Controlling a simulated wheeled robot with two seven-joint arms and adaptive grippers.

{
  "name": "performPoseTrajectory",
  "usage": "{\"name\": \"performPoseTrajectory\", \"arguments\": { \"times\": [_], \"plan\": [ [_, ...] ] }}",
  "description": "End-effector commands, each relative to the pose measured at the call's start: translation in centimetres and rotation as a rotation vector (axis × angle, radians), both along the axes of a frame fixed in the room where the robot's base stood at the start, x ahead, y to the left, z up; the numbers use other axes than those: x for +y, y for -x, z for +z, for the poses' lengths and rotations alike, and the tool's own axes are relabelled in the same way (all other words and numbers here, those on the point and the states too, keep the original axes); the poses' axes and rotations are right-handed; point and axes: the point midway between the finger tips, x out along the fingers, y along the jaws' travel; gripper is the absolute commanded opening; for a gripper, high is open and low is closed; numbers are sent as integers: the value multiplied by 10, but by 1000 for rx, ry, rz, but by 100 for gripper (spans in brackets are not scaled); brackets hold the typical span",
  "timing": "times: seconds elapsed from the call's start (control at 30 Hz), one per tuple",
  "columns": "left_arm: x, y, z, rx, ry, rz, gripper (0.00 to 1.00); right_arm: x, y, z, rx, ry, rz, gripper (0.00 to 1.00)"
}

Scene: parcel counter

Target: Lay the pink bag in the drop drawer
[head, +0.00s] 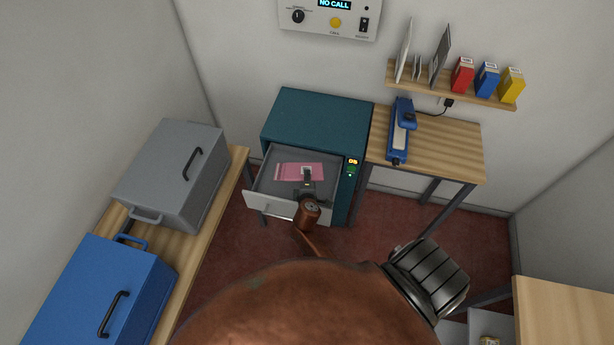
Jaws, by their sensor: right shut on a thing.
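The drop drawer (262,202) is pulled open from the teal cabinet (318,117) against the back wall. The flat pink bag (287,172) is over the grey inside of the drawer, within its walls as seen from above. My right gripper (307,175) reaches in over the drawer front and is shut on the bag's near side. The gripper hides part of the bag. I cannot tell whether the bag touches the drawer floor. My left gripper is not in view.
A blue sealer-like device (402,130) stands on the wooden table (448,148) right of the cabinet. A grey case (165,165) and a blue case (85,300) stand on the left bench. A shelf (480,95) holds small boxes. A control panel (329,17) hangs above.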

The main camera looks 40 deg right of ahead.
Motion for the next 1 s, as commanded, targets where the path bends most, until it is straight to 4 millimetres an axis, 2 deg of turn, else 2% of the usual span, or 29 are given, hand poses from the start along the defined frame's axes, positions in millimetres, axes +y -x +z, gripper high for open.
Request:
{"name": "performPoseTrajectory", "arguments": {
  "times": [0.03,0.07,0.33,0.77,1.0],
  "plan": [
    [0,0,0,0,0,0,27,0,0,1,-1,1,0,0],
    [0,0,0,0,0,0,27,0,0,1,-1,1,0,9],
    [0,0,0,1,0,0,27,0,0,1,-1,1,0,28],
    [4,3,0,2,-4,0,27,1,2,1,0,0,0,28],
    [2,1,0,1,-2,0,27,16,23,14,0,-2,-1,28]
  ]
}}
